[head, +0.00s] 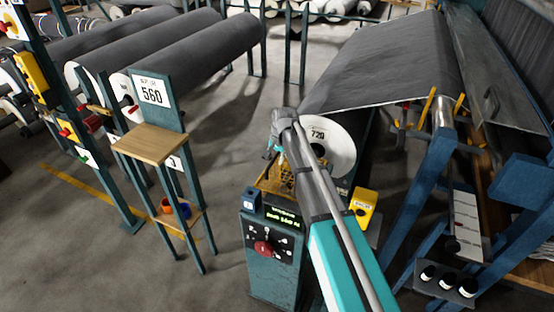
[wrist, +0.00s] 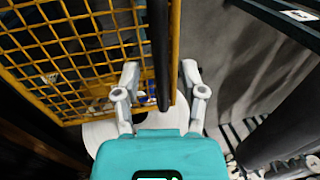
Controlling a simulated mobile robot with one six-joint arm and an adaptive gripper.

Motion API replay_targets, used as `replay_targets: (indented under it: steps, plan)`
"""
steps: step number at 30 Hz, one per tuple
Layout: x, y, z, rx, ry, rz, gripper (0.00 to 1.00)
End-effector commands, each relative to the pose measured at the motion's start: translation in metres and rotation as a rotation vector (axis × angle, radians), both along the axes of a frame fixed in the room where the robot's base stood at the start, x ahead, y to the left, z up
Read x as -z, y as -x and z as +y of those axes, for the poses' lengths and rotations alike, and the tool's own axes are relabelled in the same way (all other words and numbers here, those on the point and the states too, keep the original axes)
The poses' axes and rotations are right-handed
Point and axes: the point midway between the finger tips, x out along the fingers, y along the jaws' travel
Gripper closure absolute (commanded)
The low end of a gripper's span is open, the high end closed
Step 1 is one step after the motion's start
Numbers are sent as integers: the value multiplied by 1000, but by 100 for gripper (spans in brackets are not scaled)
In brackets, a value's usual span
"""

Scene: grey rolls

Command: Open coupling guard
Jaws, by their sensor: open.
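The coupling guard is a yellow wire-mesh cage (head: 272,184), low beside the white end of the roll labelled 720, partly hidden by my arm. In the wrist view its mesh (wrist: 75,50) fills the upper left, with a yellow frame edge and a dark upright bar (wrist: 158,45) along its right side. My gripper (wrist: 160,82) is open, with one finger on each side of the bar and frame edge. I cannot tell whether a finger touches them. In the head view my gripper (head: 276,150) is above the guard, mostly hidden by the wrist.
A teal control cabinet (head: 270,262) with a red knob stands in front of the guard. A yellow box (head: 364,203) is just right of my arm. A wooden-topped stand (head: 150,143) with a 560 sign is at left. Grey floor lies between the stand and the cabinet.

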Motion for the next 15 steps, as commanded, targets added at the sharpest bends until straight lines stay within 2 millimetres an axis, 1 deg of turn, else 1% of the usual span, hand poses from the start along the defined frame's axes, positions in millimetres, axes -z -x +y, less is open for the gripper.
replay_targets:
  steps: [5,6,8,12,14,15]
  plan:
    - [0,0,0,0,0,0,47]
    - [0,0,0,0,0,0,50]
    - [0,0,0,0,0,0,62]
    - [0,0,0,0,0,0,88]
    - [0,0,0,0,0,0,99]
    - [0,0,0,0,0,0,100]
